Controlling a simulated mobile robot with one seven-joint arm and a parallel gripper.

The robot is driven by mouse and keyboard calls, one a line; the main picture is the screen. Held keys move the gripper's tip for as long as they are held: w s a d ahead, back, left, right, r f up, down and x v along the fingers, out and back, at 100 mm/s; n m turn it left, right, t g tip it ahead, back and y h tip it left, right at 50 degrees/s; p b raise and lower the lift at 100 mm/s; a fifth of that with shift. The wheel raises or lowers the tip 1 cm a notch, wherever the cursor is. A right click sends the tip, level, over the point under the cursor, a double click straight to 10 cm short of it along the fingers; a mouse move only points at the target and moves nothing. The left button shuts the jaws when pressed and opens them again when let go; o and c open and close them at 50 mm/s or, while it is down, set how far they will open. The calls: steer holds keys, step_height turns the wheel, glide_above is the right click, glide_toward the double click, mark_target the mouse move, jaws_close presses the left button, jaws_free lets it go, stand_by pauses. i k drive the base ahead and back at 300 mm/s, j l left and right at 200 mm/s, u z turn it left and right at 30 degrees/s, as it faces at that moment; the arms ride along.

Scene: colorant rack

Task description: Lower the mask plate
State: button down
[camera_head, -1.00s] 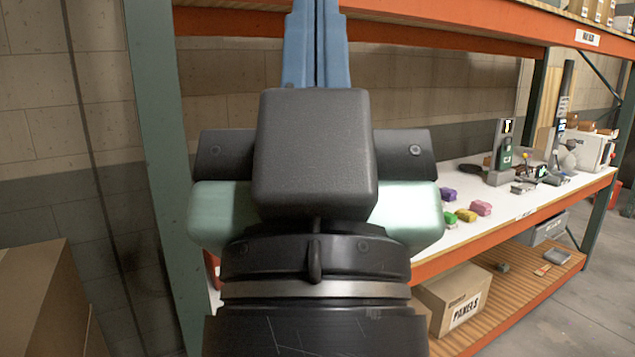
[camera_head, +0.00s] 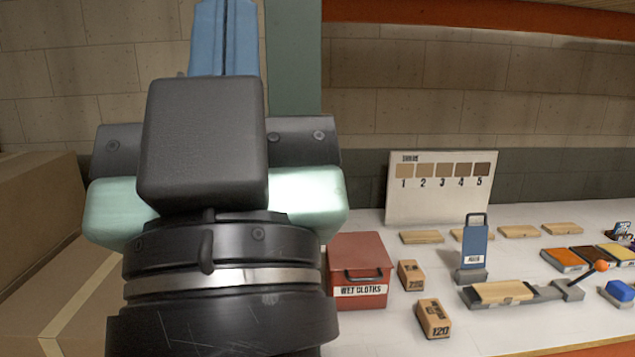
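The mask plate (camera_head: 474,246) is a blue upright plate with a dark loop handle on top and a small white label. It stands in a grey base on the white shelf, right of centre in the head view. My gripper (camera_head: 224,38) points upward at the upper left, well apart from the plate. Its two blue fingers lie side by side with only a thin dark line between them, and nothing shows in them. The fingertips reach the top edge of the picture.
A red wet-cloths box (camera_head: 358,268) and two small brown blocks (camera_head: 411,275) (camera_head: 433,318) stand left of the plate. A grey fixture holding a wooden piece (camera_head: 502,292), with an orange-knobbed lever (camera_head: 602,266), lies in front. A numbered swatch board (camera_head: 441,205) and wooden strips (camera_head: 518,231) are behind.

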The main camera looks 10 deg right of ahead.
mark_target(475, 239)
steer(key=i+l, duration=0.15)
steer(key=l, duration=0.3)
steer(key=i+l+u, duration=0.1)
steer(key=l, duration=0.3)
steer(key=i+l, duration=0.2)
steer(key=l, duration=0.25)
steer(key=i+l+u, duration=0.1)
steer(key=l, duration=0.35)
steer(key=i+l+u, duration=0.1)
steer(key=l, duration=0.35)
steer(key=i+l, duration=0.15)
steer(key=l, duration=0.35)
